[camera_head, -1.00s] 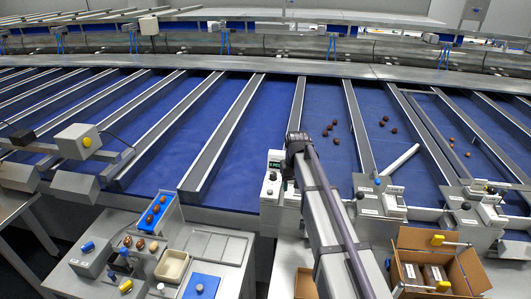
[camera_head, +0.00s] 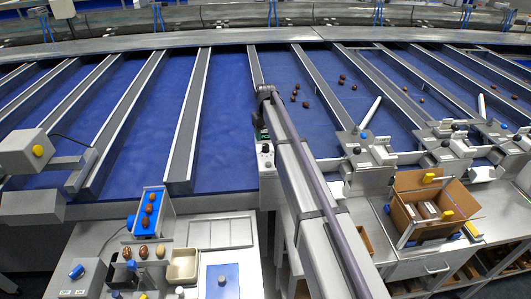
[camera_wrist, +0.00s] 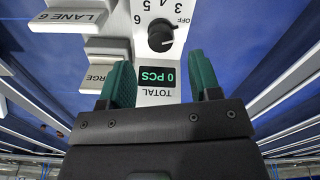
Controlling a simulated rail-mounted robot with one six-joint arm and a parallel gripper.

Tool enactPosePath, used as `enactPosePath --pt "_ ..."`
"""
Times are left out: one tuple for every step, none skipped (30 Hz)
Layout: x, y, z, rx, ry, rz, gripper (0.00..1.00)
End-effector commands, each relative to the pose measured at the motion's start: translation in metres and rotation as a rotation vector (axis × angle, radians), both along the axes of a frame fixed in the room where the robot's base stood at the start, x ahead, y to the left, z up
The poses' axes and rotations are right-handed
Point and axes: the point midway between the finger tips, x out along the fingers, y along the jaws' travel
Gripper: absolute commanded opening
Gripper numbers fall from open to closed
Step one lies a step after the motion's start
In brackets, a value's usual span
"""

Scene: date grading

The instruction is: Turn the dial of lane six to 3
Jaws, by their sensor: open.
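The lane six panel is a white box (camera_head: 266,162) below the end of my arm in the head view. The wrist view shows it upside down, with a LANE 6 plate (camera_wrist: 68,20), a green display (camera_wrist: 157,77) reading 0 PCS, and a black round dial (camera_wrist: 161,36). Numbers including 3, 4, 5 and 6, and the word OFF, ring the dial. Its pointer setting is hard to make out. My gripper (camera_wrist: 160,60) is open and empty. Its green fingers stand on either side of the display, apart from the dial in the picture. My arm hides part of the panel area in the head view.
Other lane panels (camera_head: 368,150) stand to the right. A cardboard box (camera_head: 420,205) sits at the lower right. A sorting bench (camera_head: 240,262) with a cream tray (camera_head: 183,266) is at lower left. Blue lanes (camera_head: 225,120) with metal dividers lie behind; several dates (camera_head: 306,104) rest there.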

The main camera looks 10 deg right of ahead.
Motion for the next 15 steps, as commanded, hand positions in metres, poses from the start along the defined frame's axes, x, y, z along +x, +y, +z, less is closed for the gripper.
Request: enactPosePath --pt "0.000 0.000 -0.026 0.000 0.000 0.000 0.57" --pt "0.000 0.000 -0.033 0.000 0.000 0.000 0.57" --pt "0.000 0.000 -0.040 0.000 0.000 0.000 0.57" --pt "0.000 0.000 -0.044 0.000 0.000 0.000 0.57" --pt "0.000 0.000 -0.048 0.000 0.000 0.000 0.57" --pt "0.000 0.000 -0.051 0.000 0.000 0.000 0.57" --pt "0.000 0.000 -0.052 0.000 0.000 0.000 0.57" --pt "0.000 0.000 -0.053 0.000 0.000 0.000 0.57" --pt "0.000 0.000 -0.052 0.000 0.000 0.000 0.57" --pt "0.000 0.000 -0.052 0.000 0.000 -0.001 0.57" --pt "0.000 0.000 -0.051 0.000 0.000 -0.001 0.57" --pt "0.000 0.000 -0.050 0.000 0.000 -0.001 0.57" --pt "0.000 0.000 -0.050 0.000 0.000 -0.001 0.57" --pt "0.000 0.000 -0.050 0.000 0.000 -0.001 0.57" --pt "0.000 0.000 -0.050 0.000 0.000 -0.001 0.57"
